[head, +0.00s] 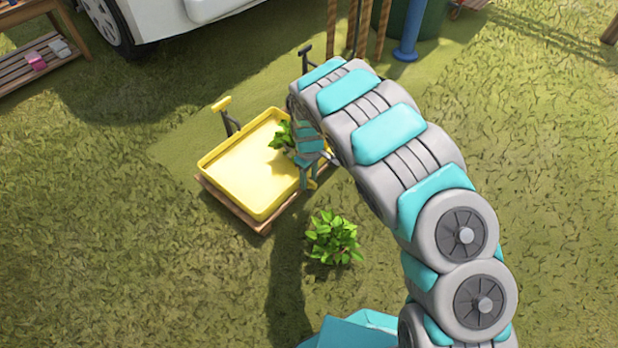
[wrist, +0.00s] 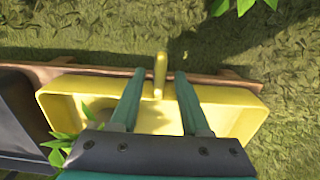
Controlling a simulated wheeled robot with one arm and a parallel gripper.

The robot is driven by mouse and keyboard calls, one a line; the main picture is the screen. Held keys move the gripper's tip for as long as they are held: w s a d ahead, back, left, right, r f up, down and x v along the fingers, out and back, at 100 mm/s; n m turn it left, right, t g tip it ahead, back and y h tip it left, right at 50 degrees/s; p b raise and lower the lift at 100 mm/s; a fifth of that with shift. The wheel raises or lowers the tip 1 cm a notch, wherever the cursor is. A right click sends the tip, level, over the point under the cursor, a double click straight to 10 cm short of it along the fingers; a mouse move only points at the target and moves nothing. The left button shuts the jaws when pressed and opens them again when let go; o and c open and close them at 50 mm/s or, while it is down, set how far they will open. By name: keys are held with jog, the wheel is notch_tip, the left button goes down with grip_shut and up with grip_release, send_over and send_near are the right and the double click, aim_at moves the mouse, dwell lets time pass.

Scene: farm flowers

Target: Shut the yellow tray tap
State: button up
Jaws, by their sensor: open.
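The yellow tray (head: 222,184) stands on a low wooden pallet, and it also shows in the wrist view (wrist: 235,112). In the wrist view, the yellow tap (wrist: 160,68) juts from the tray's rim, between my fingertips. My gripper (wrist: 160,74) is open, with one finger on each side of the tap and a small gap visible on both sides. In the head view, my gripper (head: 309,184) points down at the tray's right front edge; the tap is mostly hidden there.
A yellow-topped dark handle (head: 222,105) rises behind the tray. A leafy plant (head: 281,138) shows at its right side, and a bush (head: 334,240) grows in front. A dark tray (wrist: 22,115) adjoins in the wrist view. A white vehicle (head: 165,15) stands behind.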

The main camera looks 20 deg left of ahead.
grip_shut()
jog(key=shift+m, duration=0.5)
jog(key=m+p, duration=0.1)
jog(key=m, duration=0.2)
jog(key=shift+r+m, duration=0.1)
jog(key=shift+m, duration=0.3)
jog(key=m, duration=0.4)
jog(key=shift+m+p, duration=0.3)
jog(key=shift+p, duration=0.1)
jog(key=m, duration=0.8)
jog(key=shift+b, duration=0.3)
jog(key=shift+m, duration=0.4)
